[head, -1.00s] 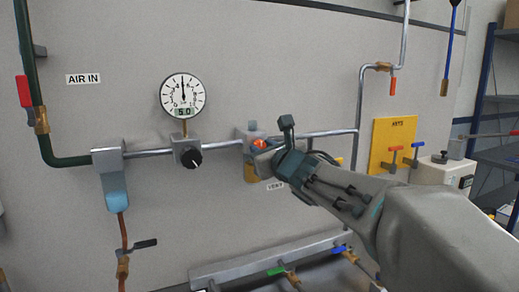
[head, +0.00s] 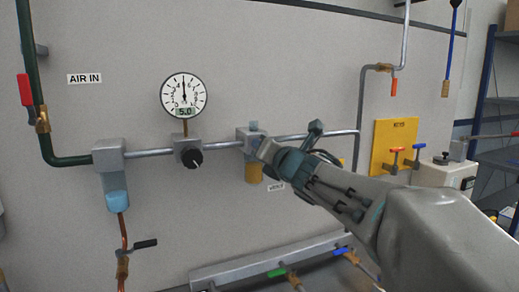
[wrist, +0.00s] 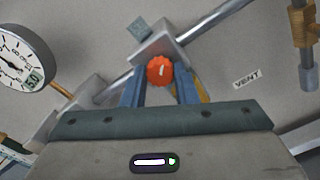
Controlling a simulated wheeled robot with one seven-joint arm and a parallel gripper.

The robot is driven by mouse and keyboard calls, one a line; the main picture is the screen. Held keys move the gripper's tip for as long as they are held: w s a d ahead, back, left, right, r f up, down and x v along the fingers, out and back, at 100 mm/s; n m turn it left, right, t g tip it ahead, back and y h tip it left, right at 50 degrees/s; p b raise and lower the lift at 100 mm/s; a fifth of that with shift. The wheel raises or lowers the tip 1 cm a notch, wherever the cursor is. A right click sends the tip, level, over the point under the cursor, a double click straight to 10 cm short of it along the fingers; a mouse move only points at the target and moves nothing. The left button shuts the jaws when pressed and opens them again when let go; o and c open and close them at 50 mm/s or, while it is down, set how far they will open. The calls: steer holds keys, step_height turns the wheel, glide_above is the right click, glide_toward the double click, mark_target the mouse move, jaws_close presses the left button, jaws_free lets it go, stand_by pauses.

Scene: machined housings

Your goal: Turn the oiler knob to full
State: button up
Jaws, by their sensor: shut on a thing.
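The oiler is a grey block (head: 243,134) on the pipe with an amber bowl (head: 253,173) below it. In the wrist view the orange-red oiler knob (wrist: 160,70) faces me, with a short white mark on its face. My gripper (head: 264,151) is shut on the knob, with one blue finger on each side of it. In the head view my gripper hides the knob. The wrist view also shows the oiler block (wrist: 165,45), tilted against the picture, and part of the amber bowl behind the right finger.
A gauge (head: 183,95) reading 5.0 and a black regulator knob (head: 192,158) are to the left. A filter with a blue bowl (head: 117,200) is farther left. A VENT label (wrist: 247,78) is beside the oiler.

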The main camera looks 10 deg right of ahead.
steer(key=m+p, duration=0.7)
steer(key=m, duration=1.9)
steer(key=shift+f+p, duration=0.1)
steer(key=shift+p, duration=0.25)
steer(key=shift+m, duration=0.4)
steer(key=o, duration=1)
steer(key=shift+s, duration=0.1)
steer(key=s+d, duration=0.1)
steer(key=s, duration=0.8)
steer(key=s+d+b, duration=0.1)
steer(key=s, duration=0.3)
steer(key=shift+s+d, duration=0.2)
steer(key=shift+d, duration=0.15)
